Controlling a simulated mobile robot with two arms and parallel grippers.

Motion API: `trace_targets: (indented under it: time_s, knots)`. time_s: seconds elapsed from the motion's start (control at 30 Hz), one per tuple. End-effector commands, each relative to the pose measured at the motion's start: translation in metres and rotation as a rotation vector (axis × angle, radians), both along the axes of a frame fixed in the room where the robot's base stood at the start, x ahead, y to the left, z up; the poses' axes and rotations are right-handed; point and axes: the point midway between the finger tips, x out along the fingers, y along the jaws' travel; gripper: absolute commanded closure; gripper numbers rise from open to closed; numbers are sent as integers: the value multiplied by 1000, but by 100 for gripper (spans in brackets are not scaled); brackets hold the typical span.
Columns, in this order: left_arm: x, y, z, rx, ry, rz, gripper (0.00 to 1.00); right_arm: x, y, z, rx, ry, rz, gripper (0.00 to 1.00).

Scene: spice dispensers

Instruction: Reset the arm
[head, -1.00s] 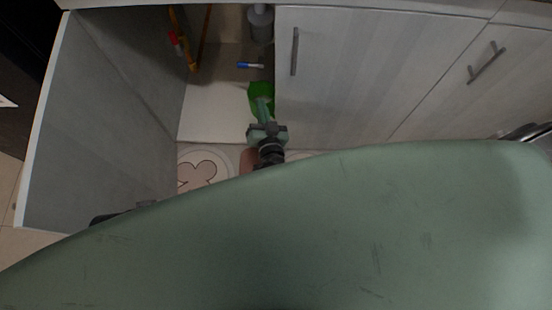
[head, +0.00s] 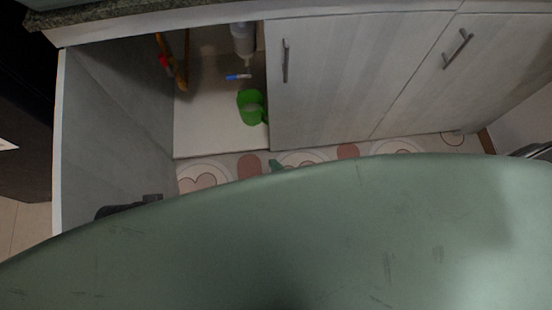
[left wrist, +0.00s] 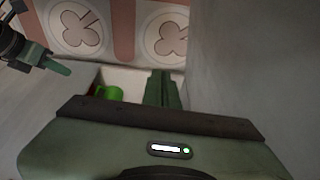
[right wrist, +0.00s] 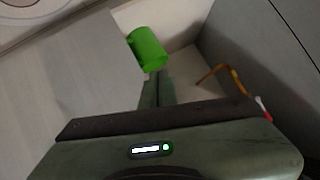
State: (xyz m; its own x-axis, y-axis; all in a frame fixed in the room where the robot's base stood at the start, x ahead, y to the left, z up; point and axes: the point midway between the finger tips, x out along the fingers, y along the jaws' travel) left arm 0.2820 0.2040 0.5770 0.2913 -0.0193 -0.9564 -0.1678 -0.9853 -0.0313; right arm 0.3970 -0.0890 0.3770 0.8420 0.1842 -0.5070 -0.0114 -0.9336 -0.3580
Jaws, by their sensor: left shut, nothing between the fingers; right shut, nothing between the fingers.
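A green cup (head: 251,107) stands on the white floor of the open cabinet. It also shows in the right wrist view (right wrist: 148,48) and, small, in the left wrist view (left wrist: 108,94). My right gripper (head: 276,165) shows only as a tip above my green body, outside the cabinet and apart from the cup. In the right wrist view its fingers (right wrist: 155,88) are shut and empty. My left gripper's fingers (left wrist: 163,88) are shut and empty in the left wrist view.
The open cabinet door (head: 110,140) stands at the left. A closed door (head: 340,75) is right of the opening. A blue-capped marker (head: 239,76), a grey-white bottle (head: 244,40) and an orange-brown item (head: 182,68) are inside. A patterned mat (head: 205,174) lies before the cabinet.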

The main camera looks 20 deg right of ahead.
Motion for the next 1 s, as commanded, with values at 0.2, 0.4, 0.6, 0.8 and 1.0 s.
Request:
trace_targets:
  time_s: [0.2,0.4,0.6,0.8,1.0]
  knots:
    - [0,0,1,0,0,0,100,-4,0,-2,-2,11,5,100]
    - [2,0,-7,1,8,-1,100,-9,-3,-3,-14,29,15,100]
    - [4,-2,-64,3,48,-6,100,-50,-17,-18,-92,159,86,100]
    - [-19,0,-140,8,95,-14,100,-115,-46,-39,-198,349,177,100]
    - [-73,8,-199,13,141,-24,100,-189,-81,-49,-297,549,258,100]
